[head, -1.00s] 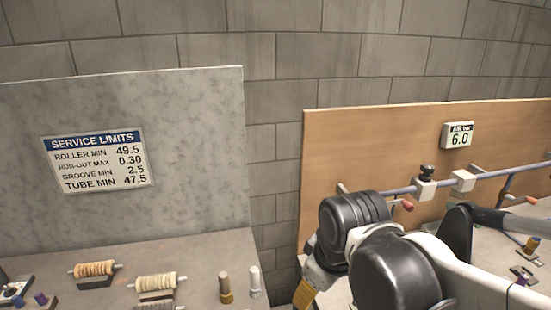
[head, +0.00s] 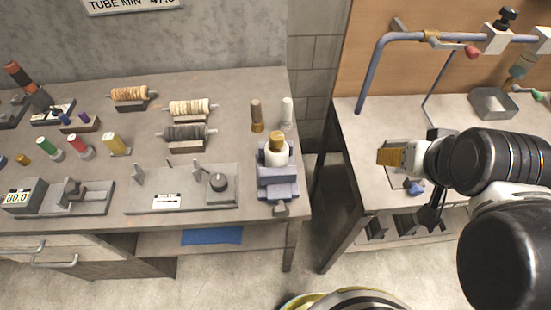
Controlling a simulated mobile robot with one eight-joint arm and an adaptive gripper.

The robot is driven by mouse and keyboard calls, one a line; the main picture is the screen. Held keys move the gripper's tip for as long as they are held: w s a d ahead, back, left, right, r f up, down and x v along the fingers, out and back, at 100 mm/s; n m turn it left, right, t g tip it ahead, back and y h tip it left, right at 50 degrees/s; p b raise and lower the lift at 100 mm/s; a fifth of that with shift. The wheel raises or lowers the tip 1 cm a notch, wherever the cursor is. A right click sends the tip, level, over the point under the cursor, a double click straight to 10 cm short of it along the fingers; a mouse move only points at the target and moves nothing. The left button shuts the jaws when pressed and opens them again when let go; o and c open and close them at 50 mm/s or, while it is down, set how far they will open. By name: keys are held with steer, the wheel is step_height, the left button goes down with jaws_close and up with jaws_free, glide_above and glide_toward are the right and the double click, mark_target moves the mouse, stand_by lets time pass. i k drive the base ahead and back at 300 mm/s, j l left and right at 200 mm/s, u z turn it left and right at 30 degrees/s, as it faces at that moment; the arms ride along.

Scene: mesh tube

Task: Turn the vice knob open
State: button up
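The vice (head: 277,180) is a blue-grey block at the right front of the left bench. It holds an upright white piece (head: 277,155) with a brass-coloured top. A small grey knob (head: 281,209) sticks out at its front, low over the bench edge. My arm reaches in from the right over the right bench. Dark parts that look like my gripper (head: 435,205) hang below the wrist, well to the right of the vice. Its fingers are too dark and small to tell open from shut.
Rollers (head: 190,108) and coloured tubes (head: 79,146) fill the left bench. A gap separates the right bench (head: 355,185). A blue pipe (head: 372,65) stands behind my arm.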

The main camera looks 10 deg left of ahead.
mark_target(281, 210)
steer(key=k+j+u, duration=0.2)
steer(key=u, duration=0.75)
